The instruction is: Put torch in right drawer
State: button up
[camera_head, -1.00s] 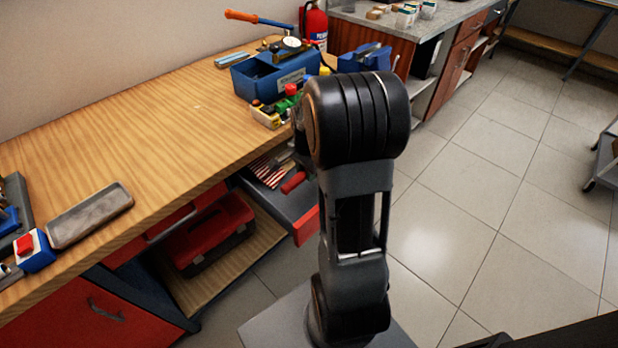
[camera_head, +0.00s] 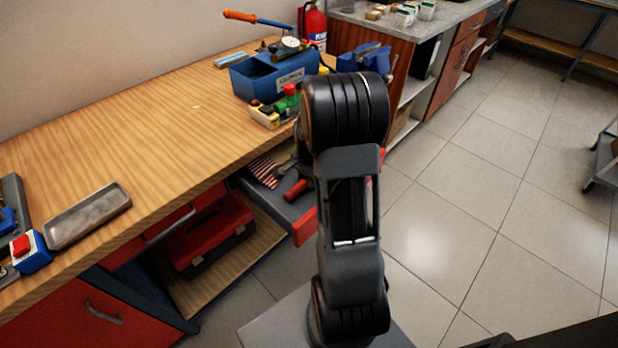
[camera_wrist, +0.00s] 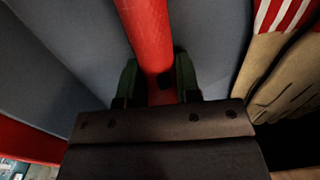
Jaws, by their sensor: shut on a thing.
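A red cylinder, seemingly the torch (camera_wrist: 148,30), runs between the green-tipped fingers of my gripper (camera_wrist: 157,78) in the wrist view. My gripper is shut on it. In the head view the red torch (camera_head: 296,190) shows low in the open drawer (camera_head: 304,228), just left of my arm. The drawer has a grey inside and a red front. My gripper itself is hidden behind my arm in the head view. Whether the torch touches the drawer floor cannot be told.
Gloves with red-and-white striped cuffs (camera_head: 264,171) lie in the same drawer, close to the right in the wrist view (camera_wrist: 275,60). A red toolbox (camera_head: 213,238) stands on the shelf below the wooden bench (camera_head: 130,145). A blue tool tray (camera_head: 262,82) stands on the bench.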

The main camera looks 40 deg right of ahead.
jog(key=o, duration=1.1)
jog(key=shift+f, duration=0.1)
jog(key=shift+c, duration=0.2)
notch_tip(320, 180, up, 11)
jog(key=p, duration=0.1)
jog(key=s+a+r+n+t, duration=0.1)
jog(key=s+a+r+n, duration=0.1)
jog(key=s+a+n, duration=0.3)
jog(key=s+a+r+n+t, duration=0.2)
jog(key=s+a+n, duration=0.4)
jog(key=a+n, duration=0.4)
jog(key=a+r, duration=0.1)
jog(key=a, duration=0.1)
jog(key=shift+s+a+r+n, duration=0.2)
jog(key=shift+s+a+n, duration=0.1)
jog(key=shift+a+n, duration=0.1)
jog(key=shift+d+p, duration=0.1)
jog(key=shift+p, duration=0.2)
